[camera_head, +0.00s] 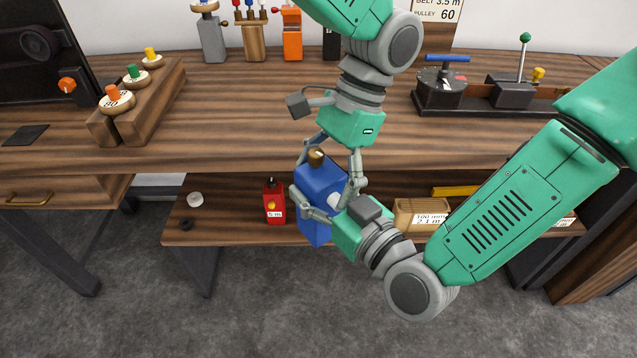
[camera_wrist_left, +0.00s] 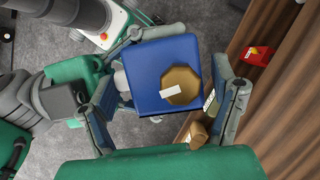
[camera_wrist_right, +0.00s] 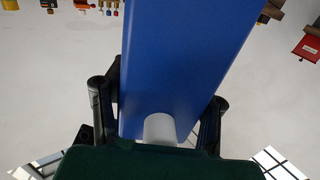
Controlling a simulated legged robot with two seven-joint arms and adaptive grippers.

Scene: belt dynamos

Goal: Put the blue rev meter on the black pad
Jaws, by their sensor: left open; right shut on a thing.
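The blue rev meter (camera_head: 318,188), a tall blue box with a brown knob on top and a white stub on its side, is held in the air before the bench's front edge, above the lower shelf's level or in front of it. My right gripper (camera_head: 328,206) is shut on its side, around the white stub, which also shows in the right wrist view (camera_wrist_right: 160,128). My left gripper (camera_head: 329,172) points down from above, open, its fingers either side of the meter's top; the left wrist view shows the brown knob (camera_wrist_left: 181,86) between them. The black pad (camera_head: 25,135) lies bare on the bench at far left.
A wooden stand with coloured knobs (camera_head: 135,98) is right of the pad, a dark machine (camera_head: 35,45) behind it. The bench middle (camera_head: 220,120) is clear. A red box (camera_head: 274,203) and a labelled wooden box (camera_head: 418,216) stand on the lower shelf. A lever device (camera_head: 440,85) is at right.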

